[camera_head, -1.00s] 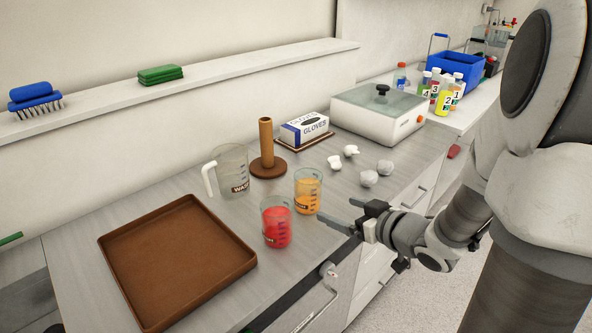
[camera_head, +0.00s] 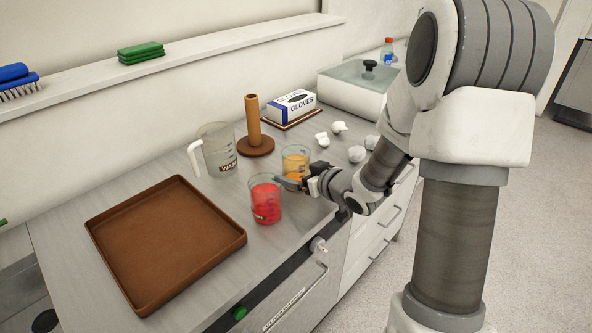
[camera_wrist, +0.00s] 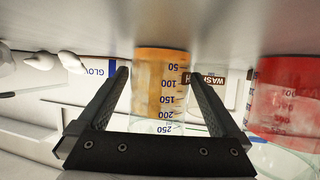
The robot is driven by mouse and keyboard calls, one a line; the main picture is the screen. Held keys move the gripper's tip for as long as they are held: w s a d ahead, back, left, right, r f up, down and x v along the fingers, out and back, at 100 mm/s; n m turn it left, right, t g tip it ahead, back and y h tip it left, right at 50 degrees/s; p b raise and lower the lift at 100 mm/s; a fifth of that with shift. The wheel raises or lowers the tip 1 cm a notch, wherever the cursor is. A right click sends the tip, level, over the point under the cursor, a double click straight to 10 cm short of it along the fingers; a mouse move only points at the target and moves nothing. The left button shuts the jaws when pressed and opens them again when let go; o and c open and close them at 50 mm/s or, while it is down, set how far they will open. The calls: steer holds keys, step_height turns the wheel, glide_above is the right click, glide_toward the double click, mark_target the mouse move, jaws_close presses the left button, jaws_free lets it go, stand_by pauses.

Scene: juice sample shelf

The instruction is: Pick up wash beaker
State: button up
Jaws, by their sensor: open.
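The wash beaker (camera_head: 218,148), a clear, seemingly empty beaker with a white handle and a dark WASH label, stands upright on the counter between the tray and the wooden post. In the wrist view, which is upside down, its label (camera_wrist: 205,78) shows behind an orange-filled beaker (camera_wrist: 160,95). My gripper (camera_head: 284,183) is open and level beside the orange beaker (camera_head: 297,158), apart from the wash beaker. In the wrist view, its fingers (camera_wrist: 157,75) appear on either side of the orange beaker; whether they touch it I cannot tell.
A red-filled beaker (camera_head: 265,205) stands close to my gripper, at the counter's front. A brown tray (camera_head: 165,245) lies empty at left. A wooden post (camera_head: 254,125) stands just right of the wash beaker. A glove box (camera_head: 292,105) and crumpled white pieces (camera_head: 339,127) lie farther right.

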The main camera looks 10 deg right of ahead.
steer(key=shift+w+a+f, duration=0.15)
steer(key=shift+w+f, duration=0.05)
steer(key=shift+w, duration=0.2)
steer(key=shift+c, duration=0.2)
steer(key=c, duration=1.2)
steer(key=shift+r, duration=0.1)
